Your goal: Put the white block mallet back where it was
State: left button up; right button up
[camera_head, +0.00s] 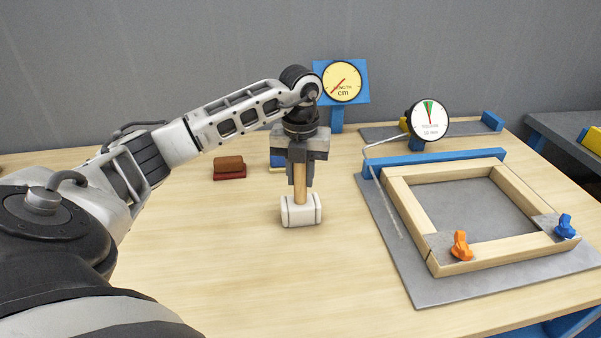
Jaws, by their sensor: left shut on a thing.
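The white block mallet (301,211) is in the middle of the head view, with its white head down and its wooden handle (299,184) pointing up. My left gripper (299,178) points down and is shut on the upper part of the handle. The head is at or just above the wooden table; I cannot tell whether it touches. My right gripper is not in view.
A wooden frame (461,252) with orange (461,245) and blue (564,226) knobs sits on a grey plate at right. Gauges (341,82) (429,119) stand behind. Red-brown blocks (229,167) lie left of the gripper. The table's front left is clear.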

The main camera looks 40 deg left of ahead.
pick_arm(q)
jog(key=o, duration=0.6)
jog(key=shift+f, duration=0.15)
jog(key=shift+c, duration=0.2)
jog(key=o, duration=0.4)
notch_tip(320, 180, up, 12)
jog(key=shift+r+p, duration=0.2)
jog(key=shift+p, duration=0.1)
